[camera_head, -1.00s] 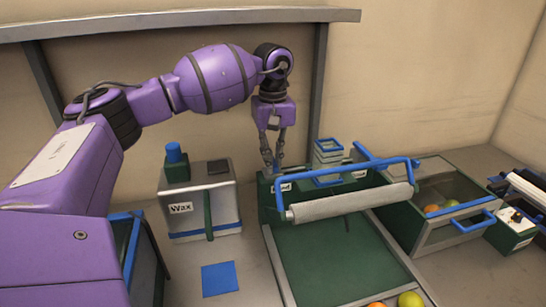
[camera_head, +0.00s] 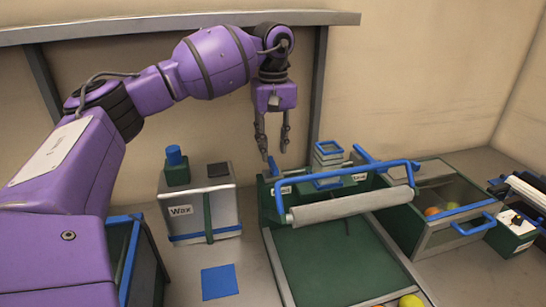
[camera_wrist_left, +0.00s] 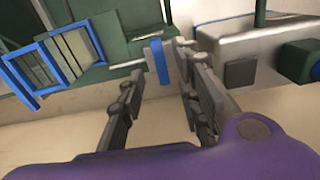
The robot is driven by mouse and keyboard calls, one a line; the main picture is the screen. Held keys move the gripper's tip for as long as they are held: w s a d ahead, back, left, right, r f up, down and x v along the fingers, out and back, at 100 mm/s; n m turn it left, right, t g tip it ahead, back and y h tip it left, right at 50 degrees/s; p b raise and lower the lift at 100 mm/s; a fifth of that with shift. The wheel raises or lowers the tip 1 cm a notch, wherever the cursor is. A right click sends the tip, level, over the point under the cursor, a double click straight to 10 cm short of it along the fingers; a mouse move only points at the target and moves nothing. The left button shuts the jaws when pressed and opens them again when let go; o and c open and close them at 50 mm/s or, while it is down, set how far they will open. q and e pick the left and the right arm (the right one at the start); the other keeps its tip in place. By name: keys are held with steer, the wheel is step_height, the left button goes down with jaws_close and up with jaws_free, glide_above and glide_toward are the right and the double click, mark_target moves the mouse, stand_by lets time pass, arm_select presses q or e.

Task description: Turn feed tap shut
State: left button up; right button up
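The feed tap appears to be the small blue lever (camera_head: 273,166) at the back left corner of the green roller unit (camera_head: 330,262). My left gripper (camera_head: 273,148) points down just above it, fingers apart and empty. In the left wrist view the blue lever (camera_wrist_left: 160,62) shows upright in the picture, near the fingertips and in line with the gap between them. A grey pivot block sits behind the lever. Small white labels (camera_head: 284,190) flank the unit's back edge; their words are too small to read surely. My right gripper is not in view.
The Wax box (camera_head: 228,212) stands left of the roller unit, with a blue square (camera_head: 219,281) in front. A blue-framed stack (camera_head: 327,155) stands close right of my gripper. A blue bar and grey roller (camera_head: 350,205) cross the unit. A fruit bin (camera_head: 425,235) is at right.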

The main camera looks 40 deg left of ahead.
mark_target(273, 164)
arm_select(q)
step_height(273, 164, up, 7)
stand_by(0.3)
stand_by(0.5)
